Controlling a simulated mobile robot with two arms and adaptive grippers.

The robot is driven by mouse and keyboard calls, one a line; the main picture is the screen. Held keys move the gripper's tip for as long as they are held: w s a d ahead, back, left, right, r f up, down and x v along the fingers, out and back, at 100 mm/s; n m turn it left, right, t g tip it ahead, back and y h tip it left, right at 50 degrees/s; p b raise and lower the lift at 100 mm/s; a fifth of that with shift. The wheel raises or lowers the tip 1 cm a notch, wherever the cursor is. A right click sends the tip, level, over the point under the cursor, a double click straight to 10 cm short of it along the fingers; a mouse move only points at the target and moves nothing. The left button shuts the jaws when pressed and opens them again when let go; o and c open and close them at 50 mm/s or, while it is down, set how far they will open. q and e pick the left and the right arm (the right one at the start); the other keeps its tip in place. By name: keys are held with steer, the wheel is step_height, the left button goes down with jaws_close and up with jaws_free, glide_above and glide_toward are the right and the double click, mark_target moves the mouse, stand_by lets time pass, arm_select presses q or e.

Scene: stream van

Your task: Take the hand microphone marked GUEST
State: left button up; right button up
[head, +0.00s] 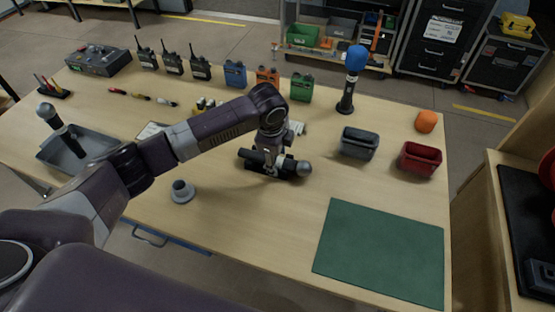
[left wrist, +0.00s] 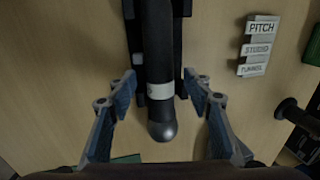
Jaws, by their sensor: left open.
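A dark hand microphone (head: 301,168) with a grey ball head lies on its side in a black cradle in the middle of the table. In the left wrist view the microphone (left wrist: 162,128) runs up the picture, with a pale band around its body. Any lettering on the band is not readable. My left gripper (head: 272,166) is directly over it, pointing down. In the left wrist view its open fingers (left wrist: 160,78) stand on either side of the microphone, with gaps showing. My right gripper is not in view.
A second microphone (head: 48,113) leans in a grey tray (head: 98,142) at left. A blue-topped microphone (head: 355,62) stands upright at the back. Grey (head: 359,146) and red (head: 421,161) bins and a green mat (head: 380,250) are at right. Small lettered plates (left wrist: 259,45) lie near the cradle.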

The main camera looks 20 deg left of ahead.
arm_select(q)
steer(key=shift+f, duration=0.3)
steer(key=c, duration=0.9)
jaws_close()
steer(key=shift+w+r, duration=0.1)
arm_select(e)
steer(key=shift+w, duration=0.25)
arm_select(q)
steer(key=shift+r, duration=0.1)
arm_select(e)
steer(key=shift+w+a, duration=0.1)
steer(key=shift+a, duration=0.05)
